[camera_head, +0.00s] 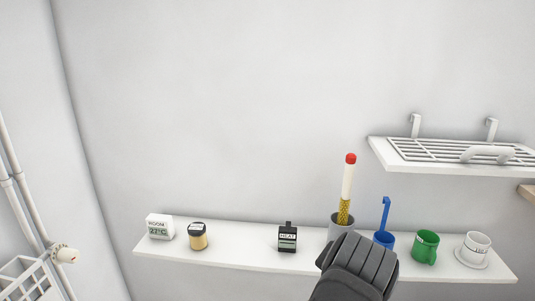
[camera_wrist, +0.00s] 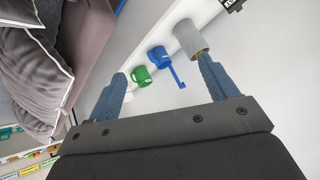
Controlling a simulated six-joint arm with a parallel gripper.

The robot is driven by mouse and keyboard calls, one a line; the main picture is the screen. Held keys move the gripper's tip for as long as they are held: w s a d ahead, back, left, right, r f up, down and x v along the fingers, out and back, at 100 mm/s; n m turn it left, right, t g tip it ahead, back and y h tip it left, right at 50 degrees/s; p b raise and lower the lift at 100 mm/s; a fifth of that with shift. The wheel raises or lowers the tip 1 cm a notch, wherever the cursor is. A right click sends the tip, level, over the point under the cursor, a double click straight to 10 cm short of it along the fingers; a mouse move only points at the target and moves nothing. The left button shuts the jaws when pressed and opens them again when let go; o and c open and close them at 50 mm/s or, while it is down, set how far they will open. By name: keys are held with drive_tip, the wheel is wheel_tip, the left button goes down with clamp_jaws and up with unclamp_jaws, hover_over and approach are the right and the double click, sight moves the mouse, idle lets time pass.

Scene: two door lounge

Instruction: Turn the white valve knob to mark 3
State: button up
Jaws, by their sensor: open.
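The white valve knob (camera_head: 67,255) is at the lower left in the head view, on the white pipes by the left wall. It has a small reddish spot; its marks are too small to read. In the head view my dark arm (camera_head: 355,268) rises at the bottom, right of centre, far to the right of the knob. The knob does not show in the wrist view.
A white shelf (camera_head: 240,257) bears a room display (camera_head: 159,227), a jar (camera_head: 197,236), a heat box (camera_head: 287,237), a grey cup (camera_head: 340,222), a blue cup (camera_head: 384,239) and mugs. A wire rack (camera_head: 32,282) sits beside the knob. Dark cushions (camera_wrist: 35,85) show in the wrist view.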

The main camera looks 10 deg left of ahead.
drive_tip(key=shift+c, duration=1.4)
drive_tip(key=w+d+r+t+h, duration=0.3)
drive_tip(key=w+d+r, duration=0.4)
drive_tip(key=w+r, duration=0.2)
drive_tip(key=w+d+r+t+h, duration=0.35)
drive_tip(key=w+d+r, duration=0.25)
drive_tip(key=w+r, duration=0.3)
drive_tip(key=w+a+f+n+t+y, duration=0.2)
drive_tip(key=w+a+f+n+y, duration=0.25)
drive_tip(key=w+a, duration=0.5)
drive_tip(key=w+a+f+n+t+y, duration=0.25)
drive_tip(key=w+a+n+y, duration=0.2)
drive_tip(key=w+a, duration=0.5)
drive_tip(key=a+f+n+g+y, duration=0.1)
drive_tip(key=a+f+n+y, duration=0.15)
drive_tip(key=a, duration=0.55)
drive_tip(key=a+f+n+g+y, duration=0.1)
drive_tip(key=a+f+n+y, duration=0.1)
drive_tip(key=a+f+y, duration=0.35)
drive_tip(key=n+g+y, duration=0.9)
drive_tip(key=n+g, duration=0.3)
drive_tip(key=g, duration=0.5)
approach(76, 256)
drive_tip(key=shift+m, duration=0.25)
drive_tip(key=a, duration=1.1)
drive_tip(key=shift+a+f, duration=0.1)
drive_tip(key=shift+f, duration=0.1)
